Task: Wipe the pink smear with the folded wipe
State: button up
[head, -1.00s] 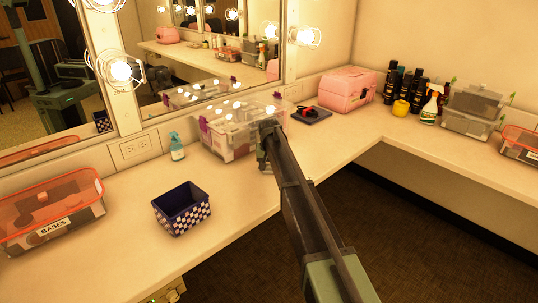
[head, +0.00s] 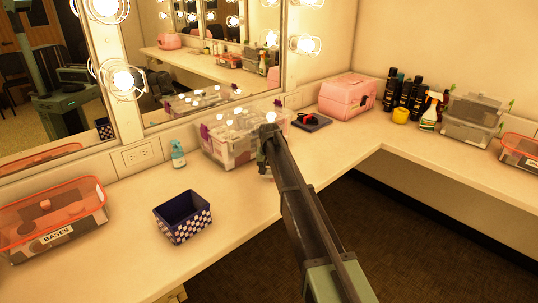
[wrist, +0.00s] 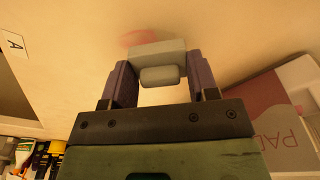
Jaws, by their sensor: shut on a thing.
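In the wrist view, the folded wipe (wrist: 157,54) is a pale grey pad held between the two purple-grey fingers of my gripper (wrist: 160,76). The pink smear (wrist: 140,37) is a faint patch on the cream surface just beyond the wipe's upper left edge. The wipe covers part of that area, and I cannot tell whether it touches the surface. In the head view, my gripper (head: 264,163) is at the counter beside the clear bin; my arm hides much of it, and neither wipe nor smear can be made out.
The clear bin (head: 228,150) with purple latches stands close to my gripper; a box lettered "PAD" (wrist: 270,125) shows in the wrist view. A blue checkered basket (head: 183,220), small spray bottle (head: 178,157), BASES box (head: 50,220) and pink case (head: 347,97) stand on the counter (head: 235,205).

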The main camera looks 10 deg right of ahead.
jog(key=shift+r+p, duration=2.65)
jog(key=shift+r, duration=0.4)
jog(key=shift+f, duration=0.1)
jog(key=shift+f, duration=0.1)
